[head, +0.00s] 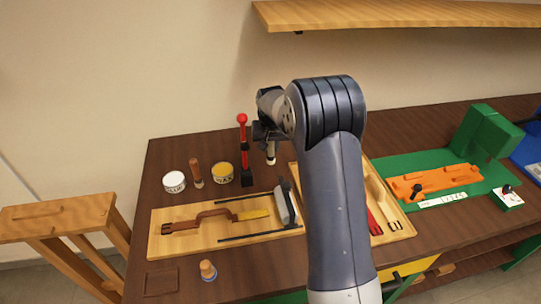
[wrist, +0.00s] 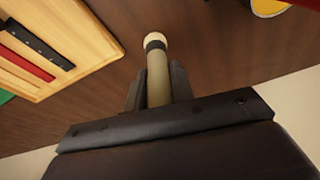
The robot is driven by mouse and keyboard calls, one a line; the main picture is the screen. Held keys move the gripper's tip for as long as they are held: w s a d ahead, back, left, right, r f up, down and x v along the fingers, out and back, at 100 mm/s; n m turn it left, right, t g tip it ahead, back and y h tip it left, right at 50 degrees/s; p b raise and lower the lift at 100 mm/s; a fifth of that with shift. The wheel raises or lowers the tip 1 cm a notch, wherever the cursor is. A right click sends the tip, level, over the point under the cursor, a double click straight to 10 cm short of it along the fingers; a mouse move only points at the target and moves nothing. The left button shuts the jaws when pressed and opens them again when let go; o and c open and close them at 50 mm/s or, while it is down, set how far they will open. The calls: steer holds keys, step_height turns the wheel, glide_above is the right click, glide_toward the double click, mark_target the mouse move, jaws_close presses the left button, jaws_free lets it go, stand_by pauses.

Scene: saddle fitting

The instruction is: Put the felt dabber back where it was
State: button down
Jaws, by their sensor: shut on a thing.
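The felt dabber (wrist: 157,75) has an olive-tan handle, a dark band and a pale round tip. My gripper (wrist: 155,92) is shut on its handle, and the tip points away from the jaws in the wrist view. In the head view the dabber (head: 271,157) hangs roughly upright below my gripper (head: 268,138), near the back of the brown bench. Its lower end looks to be above the bench top, but I cannot tell how far. My arm hides part of the bench to the right.
A red-knobbed tool (head: 242,150) stands just left of the dabber. A yellow-topped tin (head: 223,174), a white-topped tin (head: 174,182) and a wooden-handled tool (head: 196,173) stand further left. A wooden board (head: 160,245) with a strap lies in front. A dark square outline (head: 161,282) marks the front left.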

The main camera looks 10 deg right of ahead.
mark_target(271, 154)
steer(key=shift+f, duration=2.2)
steer(key=c, duration=1.2)
jaws_free()
steer(key=shift+c, duration=0.2)
steer(key=shift+r, duration=0.1)
steer(key=shift+r+p, duration=0.2)
steer(key=shift+p, duration=0.2)
steer(key=b+v, duration=0.1)
steer(key=v, duration=1)
steer(key=shift+r+b, duration=0.35)
steer(key=shift+b, duration=0.05)
steer(key=shift+s, duration=0.15)
